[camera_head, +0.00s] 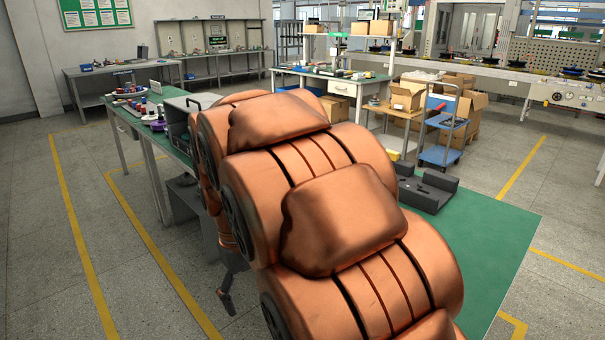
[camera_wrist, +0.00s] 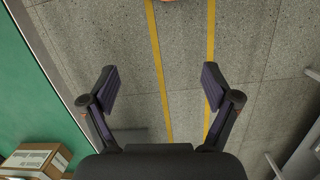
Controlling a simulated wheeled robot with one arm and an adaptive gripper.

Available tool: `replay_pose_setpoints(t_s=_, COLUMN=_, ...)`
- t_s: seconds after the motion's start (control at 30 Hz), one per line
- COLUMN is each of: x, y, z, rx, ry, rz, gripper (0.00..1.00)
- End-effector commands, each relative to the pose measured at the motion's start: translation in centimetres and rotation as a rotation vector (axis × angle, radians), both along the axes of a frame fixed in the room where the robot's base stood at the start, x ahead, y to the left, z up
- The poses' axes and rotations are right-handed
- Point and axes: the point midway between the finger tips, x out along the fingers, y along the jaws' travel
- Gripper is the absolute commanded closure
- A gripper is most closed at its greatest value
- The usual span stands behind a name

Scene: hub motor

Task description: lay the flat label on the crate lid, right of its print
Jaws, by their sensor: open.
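In the wrist view my gripper (camera_wrist: 160,88) is open, its two fingers wide apart with nothing between them. It points down over bare floor, beside the edge of the green table. A brown cardboard box (camera_wrist: 17,161) with pale printed panels is partly in view at the lower left corner, well to the left of the fingers. I cannot tell whether it is the crate. No loose flat label can be made out in either view. In the head view my copper-coloured arm hides much of the green table.
The green table (camera_head: 495,235) runs under and behind my arm, with a dark grey fixture (camera_head: 428,188) on it. A blue trolley (camera_head: 442,155) and open cardboard boxes (camera_head: 407,97) stand beyond. Yellow lines mark open floor (camera_head: 40,230) at the left.

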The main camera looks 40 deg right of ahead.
Motion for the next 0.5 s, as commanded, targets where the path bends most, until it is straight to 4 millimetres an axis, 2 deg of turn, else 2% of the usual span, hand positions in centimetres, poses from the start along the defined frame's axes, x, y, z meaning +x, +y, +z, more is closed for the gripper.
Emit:
replay_pose_setpoints(t_s=0.03, x=1.7, y=-1.4, z=1.5, rx=-0.006, ry=-0.006, rz=-0.012, gripper=0.12)
replay_pose_setpoints(t_s=0.2, x=6.0, y=-5.7, z=4.4, rx=-0.017, ry=-0.019, rz=-0.028, gripper=0.12)
replay_pose_setpoints(t_s=0.5, x=12.5, y=-13.8, z=8.1, rx=-0.031, ry=-0.043, rz=-0.028, gripper=0.12)
